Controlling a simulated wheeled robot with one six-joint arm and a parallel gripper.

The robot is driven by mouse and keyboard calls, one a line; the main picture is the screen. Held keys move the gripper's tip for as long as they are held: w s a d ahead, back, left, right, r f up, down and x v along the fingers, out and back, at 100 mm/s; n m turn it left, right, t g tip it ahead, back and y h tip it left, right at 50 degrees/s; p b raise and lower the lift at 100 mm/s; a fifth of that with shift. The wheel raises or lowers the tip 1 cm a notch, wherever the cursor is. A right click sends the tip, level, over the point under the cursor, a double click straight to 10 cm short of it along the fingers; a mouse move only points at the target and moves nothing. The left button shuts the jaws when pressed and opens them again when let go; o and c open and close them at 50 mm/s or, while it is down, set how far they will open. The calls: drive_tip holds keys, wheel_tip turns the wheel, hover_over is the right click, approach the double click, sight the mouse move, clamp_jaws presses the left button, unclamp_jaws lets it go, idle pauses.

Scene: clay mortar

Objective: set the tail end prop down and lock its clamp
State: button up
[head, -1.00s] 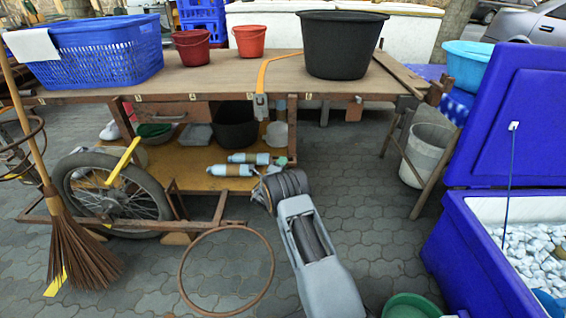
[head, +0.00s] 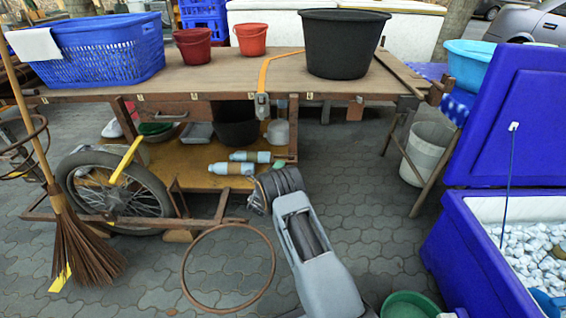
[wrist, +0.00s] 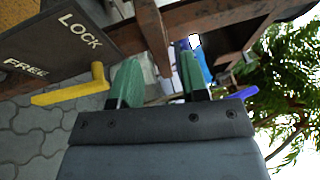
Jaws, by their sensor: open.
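In the wrist view my gripper (wrist: 157,80) is open, its two green fingers apart with nothing held between them. A dark plate (wrist: 60,45) marked LOCK and FREE is to the left of the fingers. A yellow lever (wrist: 68,89) lies across its lower edge, its free end on the FREE side, apart from the left finger. A rusty brown bar (wrist: 153,35) stands just beyond the finger gap; I cannot tell whether it is the tail end prop.
The cart's tabletop (head: 220,78) carries a blue basket (head: 95,52), red buckets and a black tub (head: 342,45). A spoked wheel (head: 118,190) and broom (head: 85,240) are left; a ring (head: 228,232) is in front. A blue cooler (head: 480,260) stands right.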

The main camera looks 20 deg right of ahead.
drive_tip(key=p+v, duration=0.2)
drive_tip(key=v, duration=0.8)
drive_tip(key=shift+p, duration=0.35)
drive_tip(key=s+d+r+m+g+p, duration=0.2)
drive_tip(key=s+r+m+g+p, duration=0.35)
drive_tip(key=r, duration=0.55)
drive_tip(key=s+d+r+m+g+p, duration=0.35)
drive_tip(key=r+m+p, duration=0.25)
drive_tip(key=r+m, duration=0.4)
drive_tip(key=s+d+r+m+g+p, duration=0.2)
drive_tip(key=s+r+m+g+p, duration=0.35)
drive_tip(key=r, duration=0.65)
drive_tip(key=s+a+r+m+t+y+p, duration=0.1)
drive_tip(key=s+a+r+m+y+p, duration=0.3)
drive_tip(key=s+r+m+p, duration=0.1)
drive_tip(key=s+a+r+m+t+y+p, duration=0.1)
drive_tip(key=s+a+r+m+y+p, duration=0.3)
drive_tip(key=r+m, duration=0.6)
drive_tip(key=s+a+r+m+t+y+p, duration=0.2)
drive_tip(key=s+a+r+m+y+p, duration=0.2)
drive_tip(key=s+r+m+y+p, duration=0.2)
wheel_tip(320, 180, up, 4)
drive_tip(key=s+m+p, duration=0.1)
drive_tip(key=m+p, duration=0.1)
drive_tip(key=p, duration=0.1)
drive_tip(key=shift+s+f, duration=0.2)
drive_tip(key=shift+s, duration=0.2)
